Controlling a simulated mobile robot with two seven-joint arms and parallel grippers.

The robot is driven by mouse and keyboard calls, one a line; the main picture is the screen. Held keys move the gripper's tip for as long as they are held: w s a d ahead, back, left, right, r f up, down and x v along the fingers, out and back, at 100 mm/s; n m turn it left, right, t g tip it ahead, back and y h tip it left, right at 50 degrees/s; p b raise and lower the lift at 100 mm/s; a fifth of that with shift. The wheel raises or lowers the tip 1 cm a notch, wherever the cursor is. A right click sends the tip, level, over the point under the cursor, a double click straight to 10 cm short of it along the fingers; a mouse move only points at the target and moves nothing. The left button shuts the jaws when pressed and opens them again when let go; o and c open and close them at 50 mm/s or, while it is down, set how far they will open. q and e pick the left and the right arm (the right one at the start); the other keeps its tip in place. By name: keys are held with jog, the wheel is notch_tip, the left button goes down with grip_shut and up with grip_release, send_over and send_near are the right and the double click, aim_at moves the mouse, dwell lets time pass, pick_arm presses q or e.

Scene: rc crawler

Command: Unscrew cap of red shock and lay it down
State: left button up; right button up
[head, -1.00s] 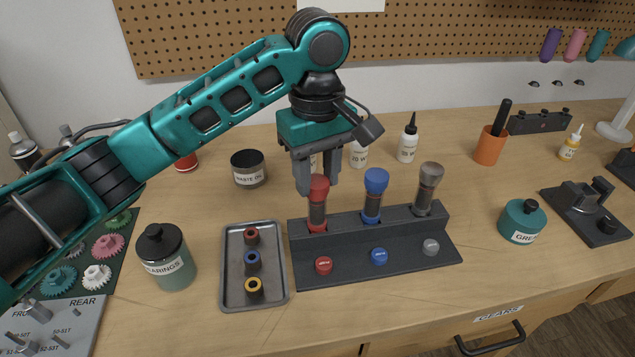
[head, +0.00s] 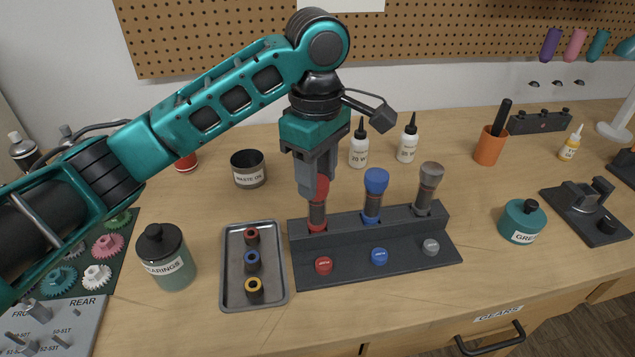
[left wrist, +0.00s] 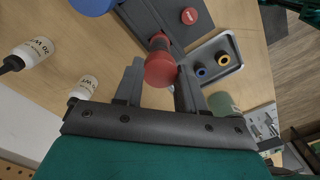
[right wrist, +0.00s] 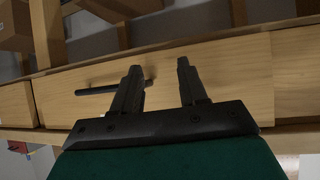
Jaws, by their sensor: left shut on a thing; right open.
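The red shock (head: 318,213) stands upright in the left slot of the dark shock stand (head: 375,269). Its red cap (head: 322,187) is on its top and also shows in the left wrist view (left wrist: 160,68). My left gripper (head: 317,188) comes down from above and is shut on the red cap, hiding part of it. My right gripper (right wrist: 160,80) is open and empty, in front of the wooden drawer fronts in the right wrist view; it is not seen in the head view.
The blue shock (head: 373,197) and grey shock (head: 426,190) stand close to the right in the same stand. A grey tray (head: 233,291) with three small ringed parts lies left of the stand. A bearings jar (head: 167,257) and waste oil cup (head: 248,169) are nearby.

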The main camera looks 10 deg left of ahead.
pick_arm(q)
jog(key=n, duration=0.3)
jog(key=shift+n, duration=0.3)
jog(key=n, duration=0.4)
jog(key=o, duration=1.1)
jog(key=shift+o, duration=0.2)
jog(key=shift+r, duration=0.1)
jog(key=shift+r, duration=2.45)
jog(key=shift+c, duration=0.4)
